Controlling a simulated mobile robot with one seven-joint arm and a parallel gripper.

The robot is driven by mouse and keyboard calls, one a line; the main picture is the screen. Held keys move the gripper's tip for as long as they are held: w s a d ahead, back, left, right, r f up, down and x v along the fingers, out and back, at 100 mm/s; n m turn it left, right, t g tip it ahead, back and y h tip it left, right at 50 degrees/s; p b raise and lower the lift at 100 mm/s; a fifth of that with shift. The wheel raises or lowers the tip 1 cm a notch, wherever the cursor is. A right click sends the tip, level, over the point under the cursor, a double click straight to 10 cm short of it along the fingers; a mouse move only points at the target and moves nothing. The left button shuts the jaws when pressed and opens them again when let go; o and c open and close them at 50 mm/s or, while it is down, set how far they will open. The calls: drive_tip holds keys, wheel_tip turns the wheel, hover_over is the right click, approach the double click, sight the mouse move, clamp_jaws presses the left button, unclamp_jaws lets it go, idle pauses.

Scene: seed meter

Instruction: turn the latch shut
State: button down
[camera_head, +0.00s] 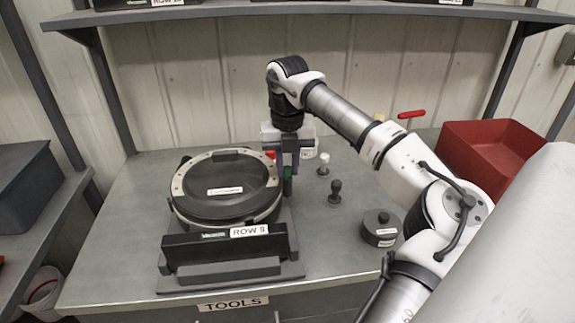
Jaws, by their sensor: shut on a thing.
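The seed meter (225,208) is a round black housing with a pale ring around its lid, standing on a dark base labelled ROW II. My gripper (288,178) points down at the meter's right rim, its fingers closed around a small part there. This looks like the latch, mostly hidden by the fingers, so I cannot tell its angle. A green patch shows at the fingertips, and a small red piece (270,154) shows just left of the gripper.
The grey bench (120,235) is clear left of the meter. A white-topped knob (323,163), a black knob (335,193) and a round black labelled part (381,229) stand to the right. A red bin (490,150) is behind my arm. A shelf (300,10) spans above.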

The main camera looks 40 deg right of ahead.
drive_tip(key=n+b, duration=0.1)
drive_tip(key=n, duration=1.1)
drive_tip(key=shift+d, duration=0.1)
drive_tip(key=shift+n, duration=2.2)
drive_tip(key=c, duration=1.3)
unclamp_jaws()
drive_tip(key=shift+o, duration=0.2)
drive_tip(key=shift+r, duration=0.1)
